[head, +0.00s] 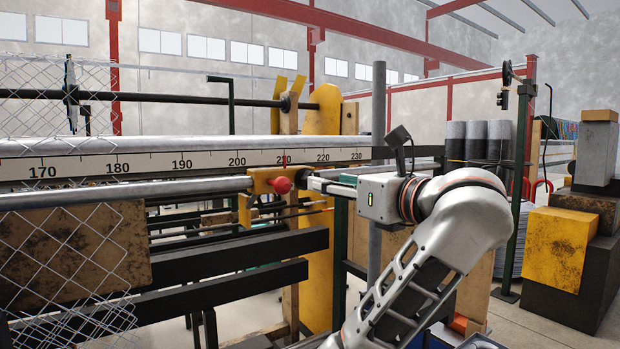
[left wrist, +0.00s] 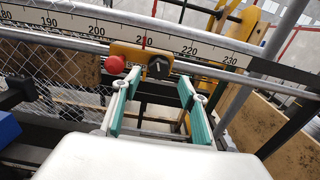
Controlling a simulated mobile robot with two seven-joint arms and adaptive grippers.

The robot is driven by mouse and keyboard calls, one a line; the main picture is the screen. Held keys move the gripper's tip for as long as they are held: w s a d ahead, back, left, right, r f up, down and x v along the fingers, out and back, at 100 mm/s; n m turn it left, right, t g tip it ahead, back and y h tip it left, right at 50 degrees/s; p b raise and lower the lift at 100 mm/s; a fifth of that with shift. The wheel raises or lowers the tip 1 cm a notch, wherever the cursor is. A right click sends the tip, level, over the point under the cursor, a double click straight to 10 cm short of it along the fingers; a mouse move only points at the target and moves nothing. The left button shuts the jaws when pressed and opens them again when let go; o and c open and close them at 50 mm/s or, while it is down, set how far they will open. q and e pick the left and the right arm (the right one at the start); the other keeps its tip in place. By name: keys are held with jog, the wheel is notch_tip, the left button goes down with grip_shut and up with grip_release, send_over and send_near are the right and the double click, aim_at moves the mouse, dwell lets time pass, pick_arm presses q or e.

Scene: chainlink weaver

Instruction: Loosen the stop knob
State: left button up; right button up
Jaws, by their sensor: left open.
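The yellow stop (head: 259,182) sits on the metal rail below the ruler, its red pointer between 200 and 220. A round red knob (head: 283,185) stands out from it; it also shows in the left wrist view (left wrist: 115,65). A dark knob (left wrist: 158,67) sits on the stop's face to the right of the red one. My left gripper (head: 318,184) is just right of the red knob in the head view. In the left wrist view its teal-lined fingers (left wrist: 155,98) are open and empty, pointing at the stop. The dark knob lies ahead between them, apart from both. The red knob is outside the left finger.
The ruler (head: 120,165) and rail (head: 120,193) run across the machine. Chain-link mesh (head: 75,265) hangs at the left. Dark beams (head: 230,283) lie below the stop. Yellow and dark blocks (head: 556,250) are stacked at the right.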

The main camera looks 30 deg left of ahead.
pick_arm(q)
jog(key=p+x, duration=0.1)
jog(key=x, duration=0.6)
jog(key=shift+a+p, duration=0.15)
jog(key=shift+p, duration=0.15)
jog(key=c, duration=1.1)
